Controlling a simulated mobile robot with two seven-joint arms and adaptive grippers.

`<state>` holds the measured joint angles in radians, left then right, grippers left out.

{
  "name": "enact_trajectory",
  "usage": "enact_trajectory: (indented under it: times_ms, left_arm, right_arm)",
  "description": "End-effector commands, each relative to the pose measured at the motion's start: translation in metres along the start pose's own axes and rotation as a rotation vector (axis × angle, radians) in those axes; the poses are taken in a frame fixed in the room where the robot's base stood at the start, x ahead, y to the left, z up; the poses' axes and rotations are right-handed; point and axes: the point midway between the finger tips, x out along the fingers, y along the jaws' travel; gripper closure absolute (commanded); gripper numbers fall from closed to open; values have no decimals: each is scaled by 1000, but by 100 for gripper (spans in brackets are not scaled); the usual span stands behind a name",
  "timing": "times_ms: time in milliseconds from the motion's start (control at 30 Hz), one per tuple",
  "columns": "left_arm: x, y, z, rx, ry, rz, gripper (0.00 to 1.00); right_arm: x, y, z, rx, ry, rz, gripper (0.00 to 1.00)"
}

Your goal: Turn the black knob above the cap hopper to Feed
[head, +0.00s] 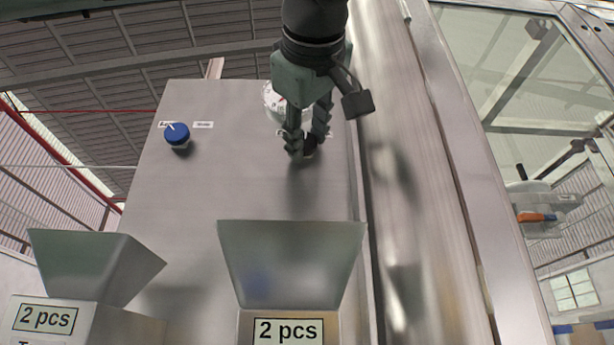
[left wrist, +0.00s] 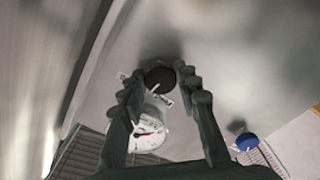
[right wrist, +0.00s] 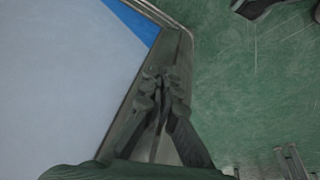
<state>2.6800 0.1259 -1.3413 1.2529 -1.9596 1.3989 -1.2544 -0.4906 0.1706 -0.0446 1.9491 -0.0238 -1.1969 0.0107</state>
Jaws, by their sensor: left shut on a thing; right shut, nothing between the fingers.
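The black knob (head: 309,147) is on the grey panel, in the upper middle of the head view. My left gripper (head: 307,146) comes down from above and is shut on it. In the left wrist view the black knob (left wrist: 160,79) sits between the two fingertips. The knob's labels are mostly hidden by the fingers, so its setting cannot be read. A grey hopper (head: 290,262) marked "2 pcs" stands below the knob. My right gripper (right wrist: 160,80) is shut and empty, and shows only in the right wrist view.
A blue knob (head: 177,134) sits on the same panel to the left. A dial gauge (head: 270,100) is just behind my left gripper. A second hopper (head: 90,262) stands at the lower left. A metal frame with a glass pane (head: 500,60) is at the right.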

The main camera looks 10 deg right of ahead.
Motion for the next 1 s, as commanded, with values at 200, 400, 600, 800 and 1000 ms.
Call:
enact_trajectory:
  times_ms: [200, 400, 600, 800, 1000]
  left_arm:
    - [0, 0, 2, -207, -1, 0, 97]
    - [0, 0, 1, -396, -1, -2, 97]
    - [0, 1, 1, -573, -1, -2, 97]
    - [0, 2, 1, -716, 0, -2, 97]
    - [0, 2, 0, -812, 0, -2, 97]
  right_arm:
    - [-8, 4, -3, -2, 3, 9, 100]
    - [-17, 6, -4, -5, 5, 17, 100]
    - [-26, 8, -2, -9, 1, 23, 100]
    - [-37, 9, -6, -9, 10, 28, 100]
    - [-46, 10, -10, -7, 20, 31, 100]
